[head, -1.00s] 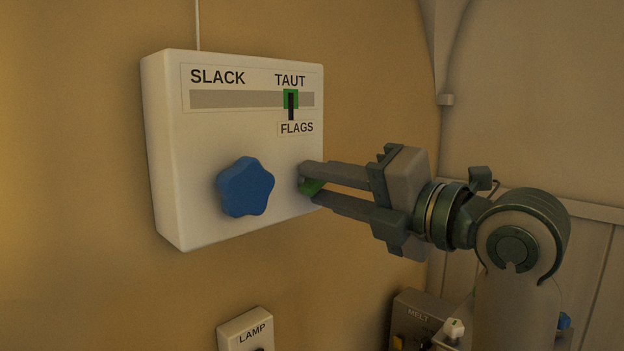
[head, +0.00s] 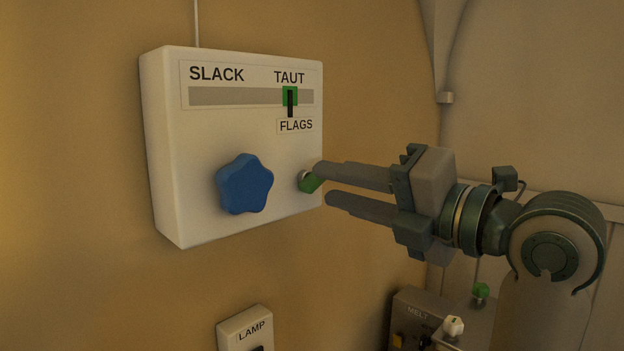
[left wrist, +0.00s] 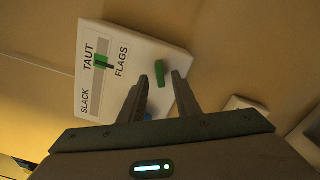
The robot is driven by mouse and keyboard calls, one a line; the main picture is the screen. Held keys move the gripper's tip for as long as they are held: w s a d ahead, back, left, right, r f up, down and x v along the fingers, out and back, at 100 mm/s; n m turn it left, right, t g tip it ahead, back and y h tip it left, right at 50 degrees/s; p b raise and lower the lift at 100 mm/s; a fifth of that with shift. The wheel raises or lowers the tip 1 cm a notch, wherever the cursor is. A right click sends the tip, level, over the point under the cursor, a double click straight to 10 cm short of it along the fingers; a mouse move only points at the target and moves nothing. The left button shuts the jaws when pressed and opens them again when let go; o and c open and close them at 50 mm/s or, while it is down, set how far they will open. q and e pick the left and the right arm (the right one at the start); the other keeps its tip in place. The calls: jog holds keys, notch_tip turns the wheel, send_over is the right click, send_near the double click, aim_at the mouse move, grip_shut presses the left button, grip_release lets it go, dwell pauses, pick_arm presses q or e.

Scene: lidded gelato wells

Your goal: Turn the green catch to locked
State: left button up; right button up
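The green catch (head: 311,182) is a small block on the lower right of the white box's front face. In the left wrist view the catch (left wrist: 159,74) shows as a narrow green bar. My left gripper (head: 322,184) is open, its fingertips just off the catch on its right. In the wrist view the catch shows between the two fingertips, with gaps either side. No locked mark is visible near it. The white box (head: 210,140) is on the wall. My right gripper is not in view.
A blue star knob (head: 245,184) sits left of the catch. Above, a SLACK–TAUT scale has a black FLAGS pointer (head: 291,103) on the green patch under TAUT. A LAMP box (head: 236,332) is below; a MELT box (head: 413,300) stands lower right.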

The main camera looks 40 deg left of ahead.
aim_at(311, 179)
pick_arm(q)
jog(key=shift+w+d+f+n+b, duration=0.15)
jog(key=shift+n+b, duration=0.5)
jog(key=shift+n, duration=0.35)
jog(key=shift+a, duration=1.45)
